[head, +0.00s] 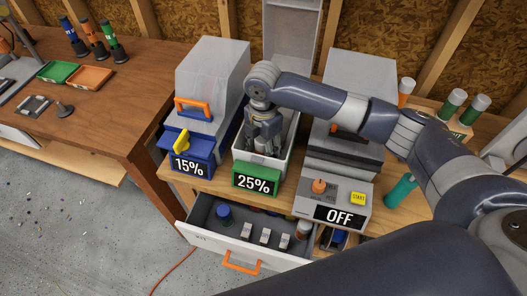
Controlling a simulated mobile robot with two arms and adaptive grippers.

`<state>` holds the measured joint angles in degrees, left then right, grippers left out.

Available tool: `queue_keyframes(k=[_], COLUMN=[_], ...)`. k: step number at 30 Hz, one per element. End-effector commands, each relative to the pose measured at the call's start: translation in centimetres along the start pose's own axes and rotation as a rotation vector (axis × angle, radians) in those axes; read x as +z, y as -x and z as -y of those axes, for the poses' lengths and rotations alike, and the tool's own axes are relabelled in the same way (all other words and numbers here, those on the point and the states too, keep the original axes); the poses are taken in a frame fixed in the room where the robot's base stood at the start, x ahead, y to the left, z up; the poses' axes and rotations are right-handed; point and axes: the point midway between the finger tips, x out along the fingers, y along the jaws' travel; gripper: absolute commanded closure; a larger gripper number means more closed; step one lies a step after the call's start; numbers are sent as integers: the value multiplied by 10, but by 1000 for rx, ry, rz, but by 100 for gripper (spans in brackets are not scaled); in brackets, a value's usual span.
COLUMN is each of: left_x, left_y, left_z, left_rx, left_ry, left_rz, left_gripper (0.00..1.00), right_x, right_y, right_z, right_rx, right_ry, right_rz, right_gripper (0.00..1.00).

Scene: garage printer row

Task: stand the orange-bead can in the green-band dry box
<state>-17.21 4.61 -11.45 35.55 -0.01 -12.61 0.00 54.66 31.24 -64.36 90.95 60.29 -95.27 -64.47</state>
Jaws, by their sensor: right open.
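The green-band dry box (257,181) stands open in the middle of the bench, its pale lid (292,35) raised behind it and its green front band reading 25%. My right gripper (264,140) points down inside the box opening, with its fingers open. The arm and gripper cover much of the box's inside, so I cannot tell what stands there. My left gripper is not in view.
A shut blue-band box (188,160) reading 15% stands left of the green one; a grey machine (335,196) reading OFF stands right. The open drawer (205,238) below holds small items and juts forward.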

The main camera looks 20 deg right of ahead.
Motion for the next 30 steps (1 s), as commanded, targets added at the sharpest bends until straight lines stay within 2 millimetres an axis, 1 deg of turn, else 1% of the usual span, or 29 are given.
queue_keyframes(k=[1,9,12,15,20,30], left_x=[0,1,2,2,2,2], left_y=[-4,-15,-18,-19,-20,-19], left_z=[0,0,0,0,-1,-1], left_rx=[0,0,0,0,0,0], left_ry=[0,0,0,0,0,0], left_rz=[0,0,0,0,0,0], left_gripper=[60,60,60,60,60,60], right_x=[0,0,0,0,0,0], right_y=[9,67,84,97,105,106], right_z=[-1,-1,-1,-1,0,0], right_rx=[5,5,3,3,-1,0], right_ry=[2,2,2,0,1,1], right_rz=[1,1,1,1,0,0], right_gripper=[55,55,55,55,55,55])
